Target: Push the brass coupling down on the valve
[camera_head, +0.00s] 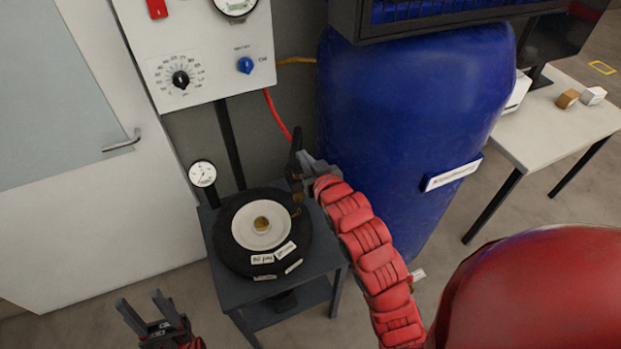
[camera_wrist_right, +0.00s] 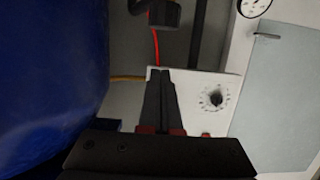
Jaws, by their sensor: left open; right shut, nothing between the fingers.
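A black tyre (camera_head: 225,258) with a white hub (camera_head: 246,238) lies flat on a small dark table (camera_head: 240,292) in the head view. A small brass-coloured piece (camera_head: 297,197), which looks like the coupling, is at the tyre's right rear edge. The valve under it is too small to make out. My right gripper (camera_head: 295,156) is shut and empty, just above the brass piece; whether they touch I cannot tell. Its closed fingers show in the right wrist view (camera_wrist_right: 160,98). My left gripper (camera_head: 143,306) is open and empty, low at the left, apart from the tyre.
A large blue tank (camera_head: 400,110) stands close right of my right gripper. A red hose (camera_head: 276,112) hangs behind it. A control panel (camera_head: 205,65) and a gauge (camera_head: 203,174) stand behind the tyre. A white table (camera_head: 545,130) is at far right.

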